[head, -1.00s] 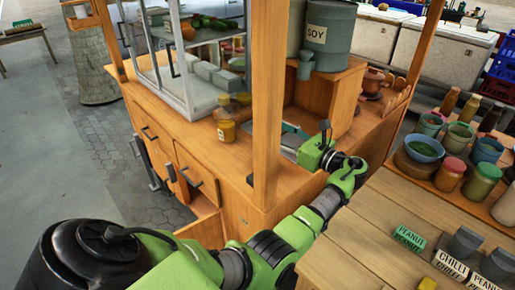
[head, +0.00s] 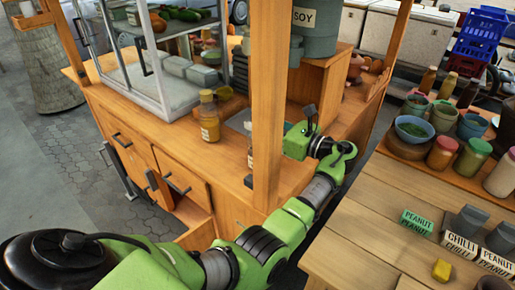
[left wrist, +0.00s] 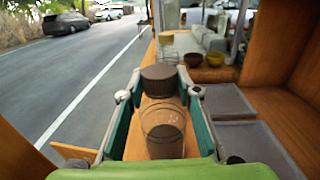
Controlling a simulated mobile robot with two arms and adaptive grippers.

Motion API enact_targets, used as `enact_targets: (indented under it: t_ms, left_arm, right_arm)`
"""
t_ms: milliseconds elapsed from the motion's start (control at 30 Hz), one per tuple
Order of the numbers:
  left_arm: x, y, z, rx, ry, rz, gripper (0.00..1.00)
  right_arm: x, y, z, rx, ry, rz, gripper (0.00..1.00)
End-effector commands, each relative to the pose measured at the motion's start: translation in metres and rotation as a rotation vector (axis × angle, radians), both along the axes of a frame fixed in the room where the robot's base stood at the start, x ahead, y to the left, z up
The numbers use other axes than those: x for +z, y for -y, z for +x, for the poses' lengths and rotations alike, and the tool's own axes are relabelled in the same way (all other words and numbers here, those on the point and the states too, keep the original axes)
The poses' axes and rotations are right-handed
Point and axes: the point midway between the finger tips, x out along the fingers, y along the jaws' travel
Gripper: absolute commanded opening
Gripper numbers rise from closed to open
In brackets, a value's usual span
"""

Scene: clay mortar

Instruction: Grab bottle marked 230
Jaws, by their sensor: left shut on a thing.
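In the left wrist view, my left gripper (left wrist: 158,96) is shut on a clear glass bottle (left wrist: 163,133), with one green finger on each side. A dark brown round piece (left wrist: 160,79) shows just beyond the glass; I cannot tell whether it is the cap. No number is readable on the held bottle. In the head view, the gripper is mostly hidden behind the wooden post, and a sliver of a dark bottle with a pale label (head: 249,178) shows at the post's left edge. A yellow-brown bottle (head: 209,118) stands upright on the counter, its label unreadable.
The wooden post (head: 269,100) stands close to my left arm. A glass case (head: 150,75) is behind the counter bottle, and an open drawer (head: 190,213) is below. A table with jars and a blue bowl (head: 414,129) is at the right. The counter's left front is clear.

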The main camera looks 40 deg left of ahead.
Motion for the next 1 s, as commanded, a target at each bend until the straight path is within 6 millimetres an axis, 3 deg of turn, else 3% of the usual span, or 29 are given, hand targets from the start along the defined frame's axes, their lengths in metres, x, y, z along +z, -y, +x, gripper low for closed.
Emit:
enact_targets:
  t_ms: [33, 100, 467, 733, 867, 1000]
  left_arm:
    - [0.000, 0.000, 0.000, 0.000, 0.000, 0.000, 0.11]
    - [0.000, -0.001, 0.000, 0.000, 0.000, 0.000, 0.00]
    - [-0.001, -0.001, 0.000, 0.001, -0.001, -0.001, 0.00]
    - [0.003, -0.001, 0.000, 0.001, 0.001, 0.000, 0.00]
    - [0.019, -0.001, 0.000, 0.001, 0.005, 0.001, 0.00]
    - [0.049, -0.001, 0.000, 0.001, 0.007, 0.001, 0.00]
  right_arm:
    - [0.000, 0.001, 0.000, 0.000, 0.000, -0.002, 0.66]
    - [0.000, 0.001, 0.000, 0.000, 0.000, -0.001, 0.66]
    - [0.000, -0.021, -0.001, -0.001, -0.002, 0.024, 0.66]
    - [0.000, -0.019, -0.001, 0.002, -0.003, 0.022, 0.66]
    - [0.000, -0.015, -0.001, 0.003, -0.003, 0.018, 0.66]
    - [0.000, -0.012, -0.001, 0.003, -0.003, 0.014, 0.66]
